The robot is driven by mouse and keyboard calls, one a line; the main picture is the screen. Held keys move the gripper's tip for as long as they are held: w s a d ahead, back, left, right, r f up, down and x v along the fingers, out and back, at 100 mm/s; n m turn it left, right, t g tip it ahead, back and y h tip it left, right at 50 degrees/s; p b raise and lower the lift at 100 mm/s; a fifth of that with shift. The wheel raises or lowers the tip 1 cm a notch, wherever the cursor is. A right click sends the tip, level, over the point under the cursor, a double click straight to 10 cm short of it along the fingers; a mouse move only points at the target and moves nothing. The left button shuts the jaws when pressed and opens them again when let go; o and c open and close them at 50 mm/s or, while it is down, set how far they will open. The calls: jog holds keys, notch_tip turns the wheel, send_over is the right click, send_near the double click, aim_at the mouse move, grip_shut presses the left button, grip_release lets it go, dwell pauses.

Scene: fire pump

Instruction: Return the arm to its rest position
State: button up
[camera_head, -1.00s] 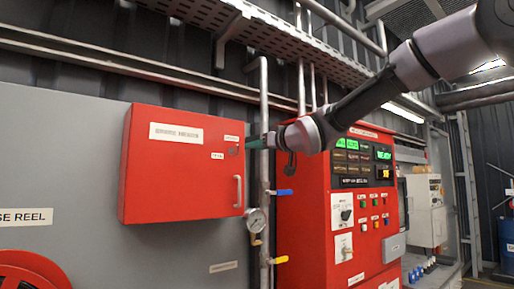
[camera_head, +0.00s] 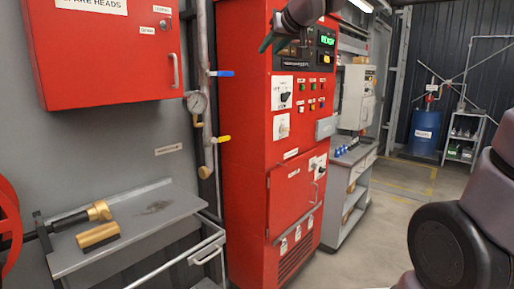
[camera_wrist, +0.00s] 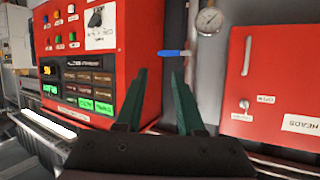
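My gripper (camera_head: 273,42) shows at the top of the head view, in front of the upper part of the red control cabinet. In the wrist view my gripper (camera_wrist: 160,76) has its two green fingers apart, with nothing between them. The arm is bent, with its dark links at the top and along the right edge of the head view. Part of the arm between them is out of frame.
A red wall box (camera_head: 105,60) hangs at left, beside a pipe with a gauge (camera_head: 197,103) and blue and yellow handles. The red control cabinet (camera_head: 240,150) stands centre. A grey bench (camera_head: 150,220) carries a brass nozzle (camera_head: 98,211). Open floor lies at right.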

jog(key=s+d+f+m+g+h, duration=0.1)
jog(key=s+d+f+m+h, duration=0.15)
jog(key=s+d+f, duration=0.4)
jog(key=s+d+f+m+g+h, duration=0.1)
jog(key=s+d+m+g, duration=0.15)
jog(key=d, duration=0.75)
jog(key=s+d+f+m+g, duration=0.1)
jog(key=s+d+f, duration=0.1)
jog(key=s, duration=0.3)
jog(key=s+d+f+m+g, duration=0.1)
jog(key=s+d+f+m, duration=0.1)
jog(key=s, duration=0.4)
notch_tip(320, 180, down, 3)
jog(key=shift+d+r, duration=0.2)
jog(key=shift+d, duration=0.25)
